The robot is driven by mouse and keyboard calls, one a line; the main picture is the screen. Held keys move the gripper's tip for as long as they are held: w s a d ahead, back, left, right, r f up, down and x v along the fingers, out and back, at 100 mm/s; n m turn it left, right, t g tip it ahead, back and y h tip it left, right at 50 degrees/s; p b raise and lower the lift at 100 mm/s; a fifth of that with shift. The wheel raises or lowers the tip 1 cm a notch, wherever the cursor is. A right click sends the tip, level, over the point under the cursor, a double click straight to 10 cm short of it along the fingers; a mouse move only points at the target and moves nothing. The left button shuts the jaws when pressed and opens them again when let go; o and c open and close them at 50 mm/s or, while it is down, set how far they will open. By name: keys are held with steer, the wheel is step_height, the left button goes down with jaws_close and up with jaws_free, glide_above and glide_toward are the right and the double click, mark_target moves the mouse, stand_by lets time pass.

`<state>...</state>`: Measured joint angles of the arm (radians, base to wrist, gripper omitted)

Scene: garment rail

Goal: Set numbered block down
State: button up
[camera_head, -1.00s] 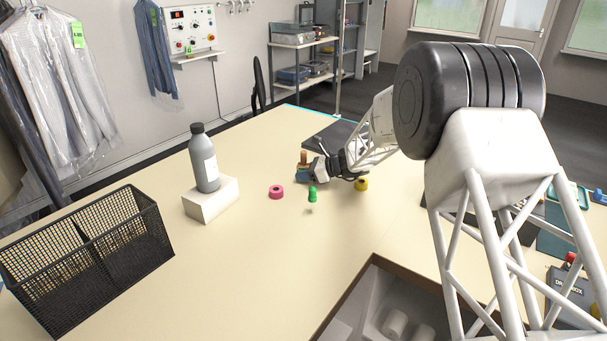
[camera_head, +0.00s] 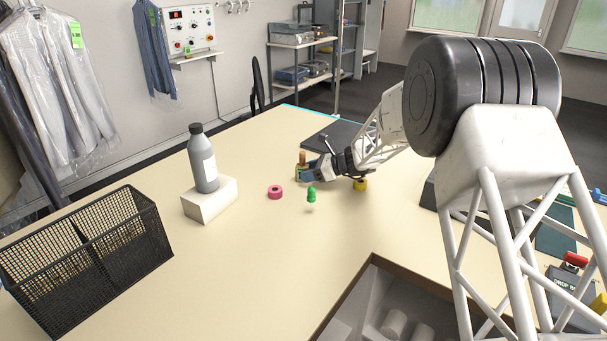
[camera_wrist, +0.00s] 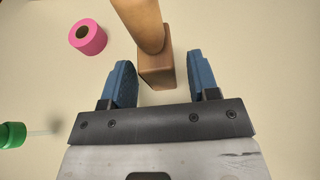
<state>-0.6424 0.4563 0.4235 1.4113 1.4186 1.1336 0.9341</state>
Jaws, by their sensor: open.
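The block (camera_wrist: 157,72) is a brown wooden piece with a rounded upright part, standing on the table. I cannot make out a number on it. It also shows in the head view (camera_head: 302,158), just left of my gripper and partly hidden by it. My gripper (camera_head: 307,174) is low over the table. In the wrist view its blue fingers (camera_wrist: 160,68) are open, with the near end of the block between the tips and a gap visible on each side.
A grey bottle (camera_head: 204,160) stands on a white block (camera_head: 210,202). A black mesh basket (camera_head: 85,262) is at the left. The table's middle front is clear.

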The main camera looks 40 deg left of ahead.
steer(key=v, duration=0.8)
steer(key=shift+w+d+r, duration=0.1)
steer(key=shift+d+r, duration=0.05)
steer(key=shift+d, duration=0.1)
steer(key=shift+w+d+r, duration=0.15)
steer(key=shift+d+r, duration=0.05)
steer(key=shift+d, duration=0.2)
stand_by(0.3)
steer(key=shift+d+r, duration=0.2)
steer(key=shift+d, duration=0.05)
steer(key=s+d+r+n+t+h, duration=0.15)
steer(key=s+d+r, duration=0.35)
steer(key=d, duration=0.7)
steer(key=s+d+r+n+t+h, duration=0.1)
steer(key=s+d+r+n+h, duration=0.25)
steer(key=d, duration=0.75)
steer(key=s+d+r+n+t+h, duration=0.1)
steer(key=s+d+r+n+t, duration=0.1)
steer(key=s+d+r, duration=0.75)
steer(key=s+d+f+n+t+h, duration=0.1)
steer(key=s+d+f+n+h, duration=0.1)
steer(key=s+d, duration=1)
steer(key=s+d+f+n+t+h, duration=0.2)
steer(key=s+d+n+h, duration=0.2)
steer(key=s+d, duration=0.9)
steer(key=d, duration=0.5)
steer(key=shift+d+f+h, duration=0.15)
steer(key=shift+d+h, duration=0.25)
steer(key=shift+t, duration=0.25)
